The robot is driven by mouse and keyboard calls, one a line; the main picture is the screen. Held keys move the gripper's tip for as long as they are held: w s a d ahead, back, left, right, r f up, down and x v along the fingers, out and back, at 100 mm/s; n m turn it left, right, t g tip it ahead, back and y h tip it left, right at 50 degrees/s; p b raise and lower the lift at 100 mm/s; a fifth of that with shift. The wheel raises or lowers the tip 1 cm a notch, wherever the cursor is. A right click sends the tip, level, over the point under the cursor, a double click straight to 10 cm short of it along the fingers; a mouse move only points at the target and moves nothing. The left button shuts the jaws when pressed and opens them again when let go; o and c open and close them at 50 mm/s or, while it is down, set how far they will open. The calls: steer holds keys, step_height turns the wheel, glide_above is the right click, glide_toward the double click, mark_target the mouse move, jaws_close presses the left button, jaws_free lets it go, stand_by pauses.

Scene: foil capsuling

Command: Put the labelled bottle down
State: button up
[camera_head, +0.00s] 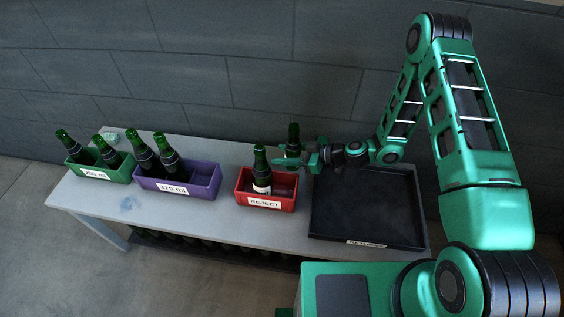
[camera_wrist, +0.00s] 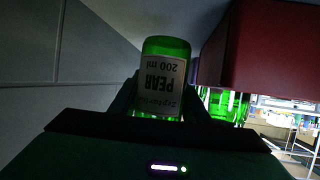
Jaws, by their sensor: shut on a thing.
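My gripper (camera_head: 308,157) is shut on a dark green bottle (camera_head: 293,138) behind the right end of the red REJECT bin. In the wrist view, the held bottle (camera_wrist: 165,75) sits between my fingers, with a white label reading "PEAR" and "200 ml", upside down in the picture. In the head view its lower part is hidden by my gripper and the bin, so I cannot tell whether its base touches the table. The REJECT bin (camera_head: 266,202) holds another bottle (camera_head: 261,172) with a pale label in its left part; its right part looks empty.
A green bin (camera_head: 97,175) labelled 200 ml and a purple bin (camera_head: 176,190) labelled 375 ml each hold two bottles. A black tray (camera_head: 368,212) lies on the right of the grey table (camera_head: 130,215). The wall rises close behind. A crumpled pale item (camera_head: 109,137) lies behind the green bin.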

step_height(320, 180, down, 4)
steer(key=shift+a+f, duration=0.1)
stand_by(0.4)
steer(key=o, duration=0.9)
steer(key=v, duration=1.2)
